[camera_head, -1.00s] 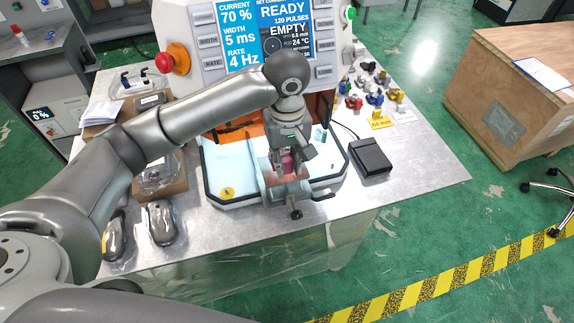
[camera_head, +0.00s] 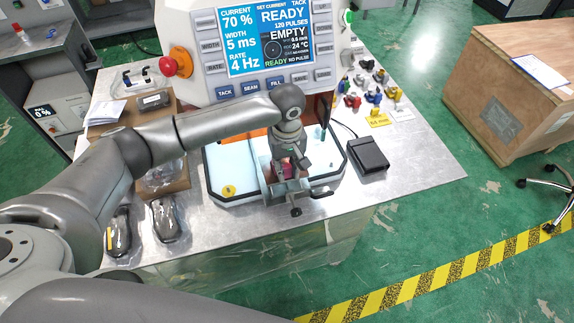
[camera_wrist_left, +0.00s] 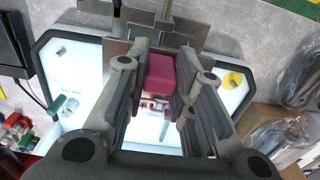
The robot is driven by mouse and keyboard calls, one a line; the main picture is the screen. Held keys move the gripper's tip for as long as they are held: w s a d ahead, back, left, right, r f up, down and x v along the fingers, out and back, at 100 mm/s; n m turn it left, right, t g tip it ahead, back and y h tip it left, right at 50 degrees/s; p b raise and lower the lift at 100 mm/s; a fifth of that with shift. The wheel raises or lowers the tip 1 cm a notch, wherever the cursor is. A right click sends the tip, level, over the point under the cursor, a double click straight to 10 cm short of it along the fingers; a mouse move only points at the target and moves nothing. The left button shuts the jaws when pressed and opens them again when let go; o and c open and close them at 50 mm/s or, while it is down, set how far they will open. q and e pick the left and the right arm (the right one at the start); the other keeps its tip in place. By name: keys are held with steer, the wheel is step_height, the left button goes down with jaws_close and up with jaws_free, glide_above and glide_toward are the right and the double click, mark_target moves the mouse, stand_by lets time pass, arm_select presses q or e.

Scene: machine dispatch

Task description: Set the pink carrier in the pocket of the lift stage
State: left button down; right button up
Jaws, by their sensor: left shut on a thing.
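My left gripper (camera_head: 287,168) is over the front of the machine's light tray, pointing down. It is shut on the pink carrier (camera_wrist_left: 160,76), a small pink block between the fingers in the left wrist view. In the head view the carrier (camera_head: 288,171) is mostly covered by the gripper. The lift stage (camera_head: 295,188) is the metal fixture at the tray's front middle, with a knob below it. The carrier is at the stage; I cannot tell whether it rests in the pocket, which the gripper hides. My right gripper is not in view.
The machine panel (camera_head: 268,45) stands behind the tray (camera_head: 232,197) and reads READY and EMPTY. A black pedal box (camera_head: 369,154) lies right of the tray. Several coloured parts (camera_head: 372,96) lie at the back right.

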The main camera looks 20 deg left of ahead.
mark_target(288, 167)
arm_select(q)
steer(key=shift+f, duration=0.1)
steer(key=c, duration=1.2)
jaws_free()
steer(key=shift+c, duration=0.2)
step_height(288, 167, up, 12)
steer(key=b, duration=0.3)
